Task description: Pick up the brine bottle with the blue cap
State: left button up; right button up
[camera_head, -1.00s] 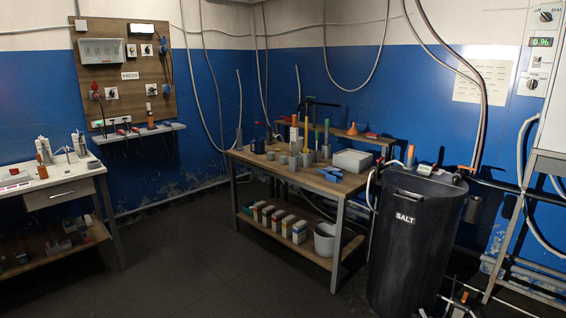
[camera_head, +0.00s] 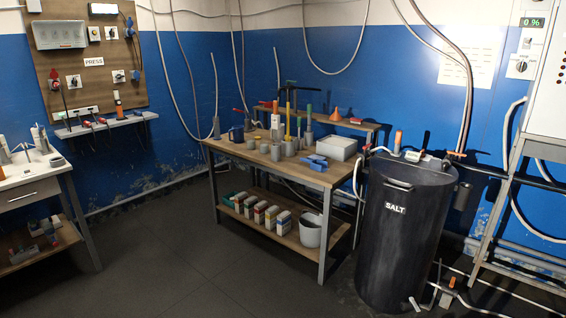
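I cannot make out a bottle with a blue cap for certain. The wooden workbench (camera_head: 318,176) in the middle holds several small grey cylinders, upright tools and a pale bottle-like item with an orange top (camera_head: 276,122). Some white bottle-like items (camera_head: 40,139) stand on the bench at the left edge, too small to read and partly cut off. Neither of my grippers is in the picture.
A black SALT barrel (camera_head: 400,240) stands right of the workbench. A blue object (camera_head: 313,161) and a white box (camera_head: 336,147) lie on the workbench. A white bucket (camera_head: 311,232) and several cartons stand on its lower shelf. The floor (camera_head: 190,250) in front is clear.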

aim_at(264, 148)
jog(key=i+j+u, duration=0.3)
jog(key=i, duration=0.65)
jog(key=i+u, duration=0.3)
jog(key=i, duration=0.7)
jog(key=i+z, duration=0.15)
jog(key=i, duration=0.3)
jog(key=i+j+z, duration=0.1)
jog(key=i, duration=0.35)
jog(key=i+j+z, duration=0.15)
jog(key=i, duration=0.3)
jog(key=i+j+z, duration=0.15)
jog(key=i, duration=0.3)
jog(key=j, duration=0.1)
